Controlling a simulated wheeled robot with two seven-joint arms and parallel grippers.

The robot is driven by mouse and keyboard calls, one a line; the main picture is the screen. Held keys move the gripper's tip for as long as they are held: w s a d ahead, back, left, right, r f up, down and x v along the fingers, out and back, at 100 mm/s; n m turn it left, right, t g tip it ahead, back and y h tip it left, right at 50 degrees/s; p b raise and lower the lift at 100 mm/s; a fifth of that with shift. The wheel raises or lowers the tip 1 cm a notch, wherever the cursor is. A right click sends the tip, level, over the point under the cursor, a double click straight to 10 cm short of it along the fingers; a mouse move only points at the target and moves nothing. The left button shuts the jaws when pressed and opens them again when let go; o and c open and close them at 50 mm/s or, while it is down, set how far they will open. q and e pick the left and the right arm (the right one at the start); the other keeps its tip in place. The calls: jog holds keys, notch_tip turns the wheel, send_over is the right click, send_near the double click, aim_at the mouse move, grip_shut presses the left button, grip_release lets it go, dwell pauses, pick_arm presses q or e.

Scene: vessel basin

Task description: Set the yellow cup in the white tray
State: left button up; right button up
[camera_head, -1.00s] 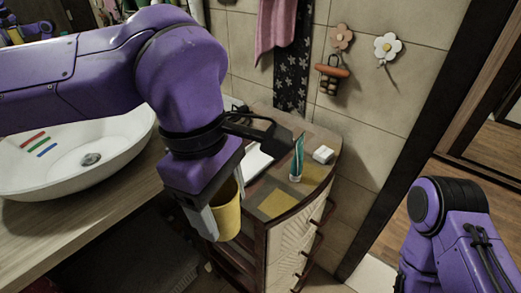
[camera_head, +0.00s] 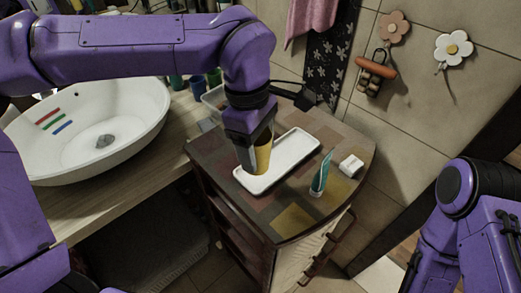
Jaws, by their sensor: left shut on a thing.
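The yellow cup (camera_head: 263,158) is held upright by my left gripper (camera_head: 255,150), which is shut on it from above. The cup is over the left part of the white tray (camera_head: 290,152). I cannot tell whether its base touches the tray floor. The tray is a long, shallow white dish lying on top of the small cabinet (camera_head: 330,135). The gripper body hides the cup's top and part of the tray's left end. My right arm shows at the lower right, but its gripper is not in view.
A toothpaste tube (camera_head: 321,174) stands to the right of the tray, with a small white block (camera_head: 350,165) beside it. A white basin (camera_head: 130,130) sits on the wooden counter (camera_head: 85,205) at the left. A clear container (camera_head: 213,100) and several cups stand behind.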

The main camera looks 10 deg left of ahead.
pick_arm(q)
jog(key=w+f, duration=0.1)
jog(key=f, duration=0.1)
jog(key=w+f, duration=0.1)
jog(key=f, duration=0.1)
jog(key=w+f, duration=0.1)
jog(key=f, duration=0.2)
jog(key=shift+w+a+f+p, duration=0.1)
jog(key=shift+a+p, duration=0.15)
jog(key=shift+p, duration=0.05)
jog(key=o, duration=1)
jog(key=shift+f, duration=0.15)
jog(key=shift+o, duration=0.2)
notch_tip(320, 180, up, 12)
jog(key=a, duration=0.1)
jog(key=shift+a+r, duration=0.2)
jog(key=shift+w, duration=0.1)
